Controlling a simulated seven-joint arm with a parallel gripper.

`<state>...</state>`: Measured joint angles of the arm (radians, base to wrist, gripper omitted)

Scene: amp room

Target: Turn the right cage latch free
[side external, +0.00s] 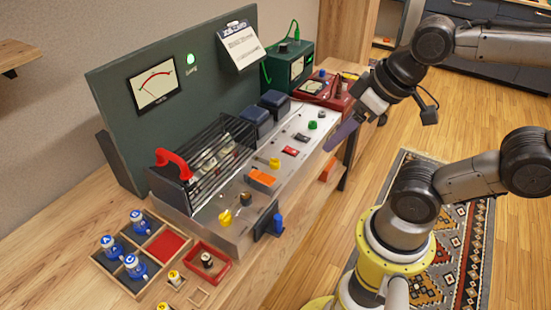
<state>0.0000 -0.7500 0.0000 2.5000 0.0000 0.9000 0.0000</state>
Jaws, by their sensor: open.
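The wire cage (215,150) with a red handle (173,164) stands on the silver amp chassis (318,138). Two yellow latch-like knobs sit on the chassis front of the cage: the right latch (274,163) near the cage's far right end and the left latch (225,217) near its near end. Their exact turn angle is too small to tell. My gripper (338,138) points down near the chassis's front edge, to the right of the right latch and apart from it. It is open and holds nothing visible.
An orange block (261,178) lies just in front of the right latch. Switches and a green knob (312,125) are farther along the chassis. A divided wooden tray (135,250) with blue-white tubes and a red tray (207,264) stand at the near left.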

